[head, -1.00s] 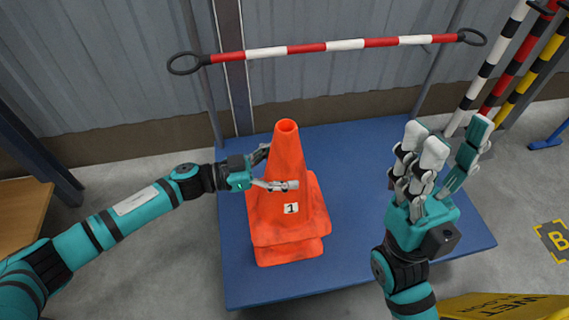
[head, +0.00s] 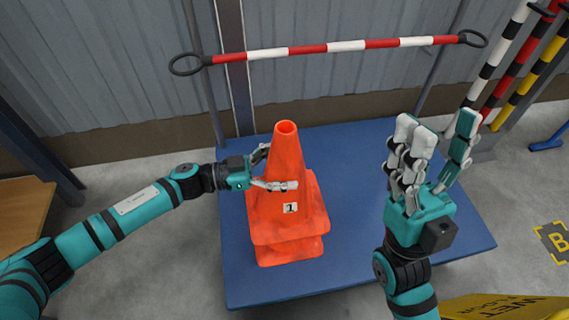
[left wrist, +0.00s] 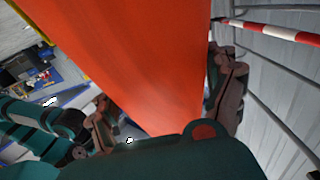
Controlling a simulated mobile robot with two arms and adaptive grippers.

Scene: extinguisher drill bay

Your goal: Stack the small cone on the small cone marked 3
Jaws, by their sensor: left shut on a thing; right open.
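An orange cone marked 1 (head: 287,211) stands upright on the blue platform, over another orange cone (head: 290,254). Only the lower cone's base edge shows below it; any number on that one is hidden. My left gripper (head: 278,169) comes from the left and is shut on the upper cone's body, one finger across its front and one behind. In the left wrist view the orange cone wall (left wrist: 130,60) fills the space between the fingers. My right gripper (head: 436,148) is open and empty, raised at the right, apart from the cones.
The blue platform (head: 365,215) is bare right of the cones. A red-white bar (head: 345,46) crosses behind. Striped poles (head: 497,60) stand back right. A yellow wet floor sign (head: 505,307) is at front right, and a wooden surface (head: 22,212) at left.

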